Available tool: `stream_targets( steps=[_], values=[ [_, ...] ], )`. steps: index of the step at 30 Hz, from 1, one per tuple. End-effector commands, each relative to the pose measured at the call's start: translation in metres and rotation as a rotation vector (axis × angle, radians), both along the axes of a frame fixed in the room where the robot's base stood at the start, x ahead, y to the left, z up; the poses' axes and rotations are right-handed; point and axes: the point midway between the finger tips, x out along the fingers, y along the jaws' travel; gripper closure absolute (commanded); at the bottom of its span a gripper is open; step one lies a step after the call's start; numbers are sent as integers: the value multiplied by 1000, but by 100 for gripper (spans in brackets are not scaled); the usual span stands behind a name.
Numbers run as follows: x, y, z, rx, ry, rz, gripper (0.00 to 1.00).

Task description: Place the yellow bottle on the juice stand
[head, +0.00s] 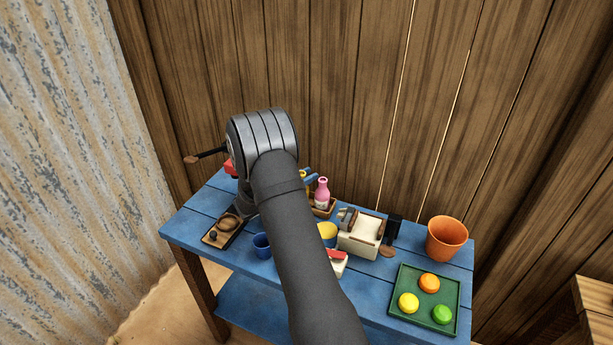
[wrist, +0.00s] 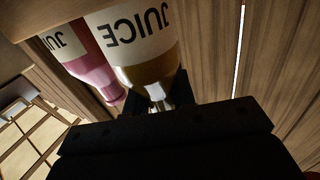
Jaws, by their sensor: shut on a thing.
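The yellow bottle (wrist: 150,72), with a white JUICE label, fills the top middle of the wrist view. My gripper (wrist: 158,92) is shut on its narrow neck. In the head view my arm hides the gripper and most of this bottle; a small yellow bit shows beside the arm. A pink bottle (wrist: 92,62) with a similar label is close beside it in the wrist view. The pink bottle (head: 322,192) stands on the wooden juice stand (head: 325,212) at the table's back. Whether the yellow bottle touches the stand is hidden.
On the blue table (head: 192,222) are a wooden tray (head: 210,240), a blue cup (head: 261,245), a yellow cup (head: 327,233) and a cream box (head: 360,238). An orange pot (head: 447,238) and a green fruit tray (head: 450,284) are at right. A plank wall (head: 340,90) rises behind.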

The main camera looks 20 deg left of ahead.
Motion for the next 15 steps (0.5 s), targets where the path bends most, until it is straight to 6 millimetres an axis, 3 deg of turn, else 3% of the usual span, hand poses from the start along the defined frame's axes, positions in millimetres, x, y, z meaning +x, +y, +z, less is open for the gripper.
stream_targets(
  steps=[1,15],
  values=[
    [-1,-1,-10,-4,12,2,100],
    [-1,-2,-18,-1,16,3,100]
  ],
)
